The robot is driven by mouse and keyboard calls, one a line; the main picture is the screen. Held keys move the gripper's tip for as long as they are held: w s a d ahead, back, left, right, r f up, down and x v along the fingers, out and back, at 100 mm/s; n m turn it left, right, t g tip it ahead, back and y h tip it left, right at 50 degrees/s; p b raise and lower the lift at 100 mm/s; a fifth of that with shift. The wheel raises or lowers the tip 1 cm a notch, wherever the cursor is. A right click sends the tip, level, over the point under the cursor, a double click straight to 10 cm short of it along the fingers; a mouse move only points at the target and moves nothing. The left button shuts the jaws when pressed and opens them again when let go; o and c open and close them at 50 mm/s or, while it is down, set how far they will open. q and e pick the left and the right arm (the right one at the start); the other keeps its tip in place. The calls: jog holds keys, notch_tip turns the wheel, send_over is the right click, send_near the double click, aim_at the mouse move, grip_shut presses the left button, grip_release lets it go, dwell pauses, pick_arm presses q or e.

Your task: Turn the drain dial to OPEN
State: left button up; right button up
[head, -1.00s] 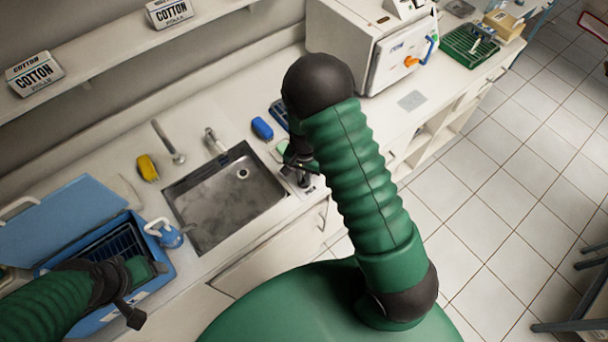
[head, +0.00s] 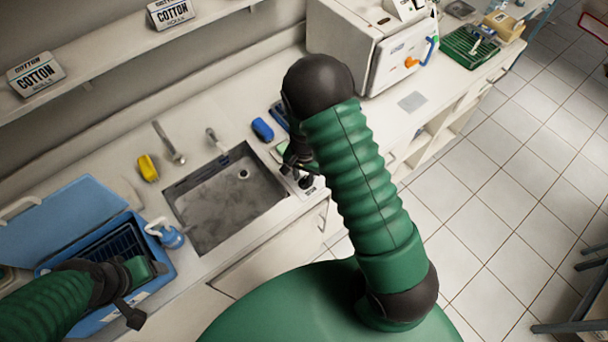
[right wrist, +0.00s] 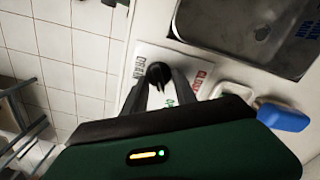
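More green marking shows between the fingers. My right gripper (right wrist: 161,88) is open, its two dark fingers apart at either side of the knob; I cannot tell if they touch it. In the head view the knob (head: 306,182) shows just below my right gripper (head: 297,163), partly behind my arm. My left gripper (head: 128,290) is over the blue box; its fingers are unclear.
The steel sink (head: 225,205) lies left of the dial. A blue item (head: 262,129), a yellow item (head: 147,168) and a blue-white bottle (head: 168,234) stand around it. The blue box (head: 160,265) is at left. A white machine (head: 350,45) stands behind my right arm.

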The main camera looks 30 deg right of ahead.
aim_at(304, 179)
jog(key=shift+r, duration=0.1)
notch_tip(304, 179, up, 17)
jog(key=shift+f+b, duration=0.2)
jog(key=shift+b, duration=0.25)
jog(key=shift+f, duration=0.1)
jog(key=s+a+f+n+t+b, duration=0.2)
jog(key=s+a+f+n+b, duration=0.2)
jog(key=s+a+n, duration=0.3)
jog(key=s+n, duration=0.2)
jog(key=n, duration=0.2)
jog(key=shift+s+a+f+t, duration=0.2)
jog(key=shift+s+a+t, duration=0.1)
jog(key=shift+a, duration=0.05)
jog(key=shift+s, duration=0.2)
jog(key=shift+w, duration=0.15)
